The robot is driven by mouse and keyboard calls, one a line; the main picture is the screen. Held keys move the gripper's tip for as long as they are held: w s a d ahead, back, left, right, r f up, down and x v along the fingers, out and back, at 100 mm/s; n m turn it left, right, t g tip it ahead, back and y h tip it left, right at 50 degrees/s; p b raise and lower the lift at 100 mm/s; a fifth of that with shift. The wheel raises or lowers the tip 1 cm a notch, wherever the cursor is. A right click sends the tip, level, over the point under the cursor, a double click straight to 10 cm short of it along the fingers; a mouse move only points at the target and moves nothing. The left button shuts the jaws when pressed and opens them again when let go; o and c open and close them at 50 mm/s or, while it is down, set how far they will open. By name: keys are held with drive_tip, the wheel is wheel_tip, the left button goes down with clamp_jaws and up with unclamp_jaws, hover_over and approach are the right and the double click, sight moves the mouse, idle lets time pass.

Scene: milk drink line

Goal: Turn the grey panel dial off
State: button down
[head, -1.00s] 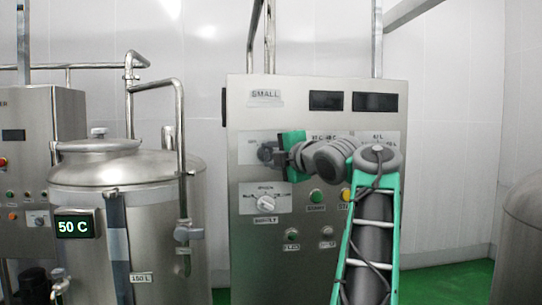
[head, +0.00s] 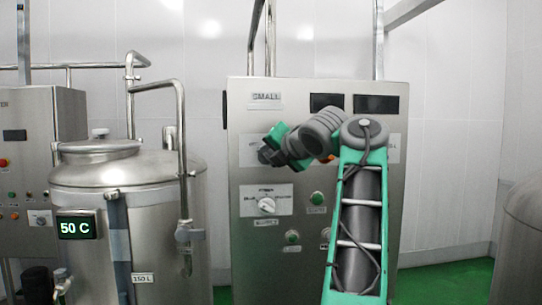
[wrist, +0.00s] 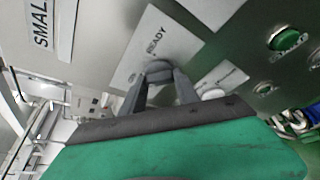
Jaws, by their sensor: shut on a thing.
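The steel panel (head: 232,235) marked SMALL faces me. My gripper (head: 266,155) is at its upper left; in the wrist view its two dark fingers (wrist: 161,84) are shut on the grey dial (wrist: 159,67). The dial sits on a white plate (wrist: 137,62), where the word READY can be read. In the head view the gripper hides the dial. The fingers cover much of it in the wrist view, and I cannot tell its exact setting.
A white dial (head: 266,205) is just below my gripper, with green buttons (head: 317,198) to its right. A steel tank (head: 150,225) showing 50 C stands left of the panel. Two dark displays (head: 376,104) are at the panel's top right.

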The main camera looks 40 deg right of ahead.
idle(0.4)
drive_tip(key=c, duration=0.9)
unclamp_jaws()
drive_tip(key=v, duration=0.7)
drive_tip(key=shift+s+a, duration=0.15)
drive_tip(key=shift+s, duration=0.2)
